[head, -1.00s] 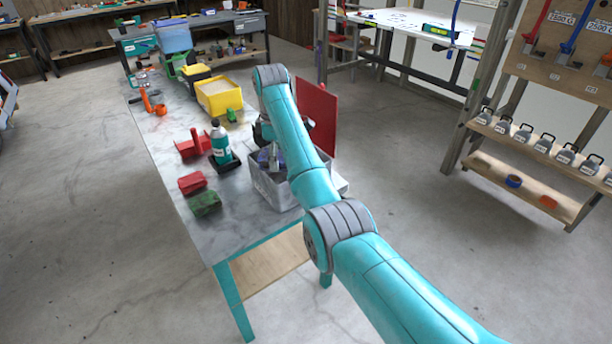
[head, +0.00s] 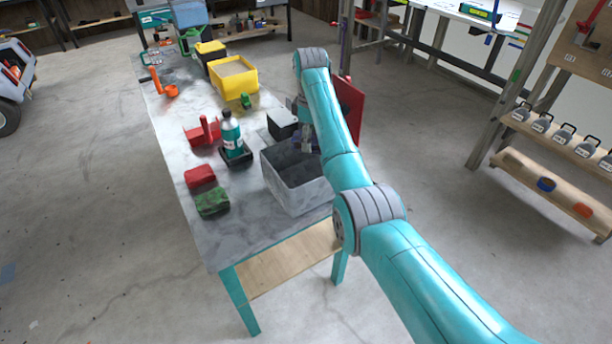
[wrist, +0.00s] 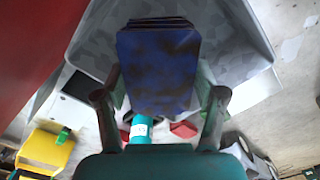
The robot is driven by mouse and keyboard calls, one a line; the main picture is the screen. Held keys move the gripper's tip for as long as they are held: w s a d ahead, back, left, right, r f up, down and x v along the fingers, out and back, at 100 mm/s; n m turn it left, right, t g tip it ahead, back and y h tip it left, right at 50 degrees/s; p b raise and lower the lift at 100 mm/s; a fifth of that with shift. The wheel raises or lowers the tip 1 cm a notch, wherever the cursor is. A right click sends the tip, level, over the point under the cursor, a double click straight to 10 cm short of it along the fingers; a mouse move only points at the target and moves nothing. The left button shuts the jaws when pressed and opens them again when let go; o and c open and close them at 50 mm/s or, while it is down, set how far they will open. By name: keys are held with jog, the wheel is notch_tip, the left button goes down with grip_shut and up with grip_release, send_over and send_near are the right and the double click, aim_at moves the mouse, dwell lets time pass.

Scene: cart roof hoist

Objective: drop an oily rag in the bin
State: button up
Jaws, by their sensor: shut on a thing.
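The grey open-topped metal bin (head: 300,196) stands at the right front part of the worktable. In the wrist view its grey wall (wrist: 238,62) fills the upper part. My gripper (wrist: 160,95) is shut on a blue folded rag (wrist: 158,65) with dark oily stains, one finger on each side. In the head view my gripper (head: 303,138) is near the bin's back right rim, partly hidden by my arm. I cannot tell from the views how high the rag is above the rim.
A red upright panel (head: 348,108) stands behind my arm, beside the bin. A teal bottle (head: 232,134) in a black tray, a red vise-like part (head: 203,132) and a yellow box (head: 233,80) stand on the worktable.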

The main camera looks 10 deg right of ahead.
jog(key=shift+f, duration=1.5)
jog(key=o, duration=1.2)
jog(key=shift+r, duration=0.15)
jog(key=shift+r, duration=3.6)
jog(key=shift+s+a, duration=0.1)
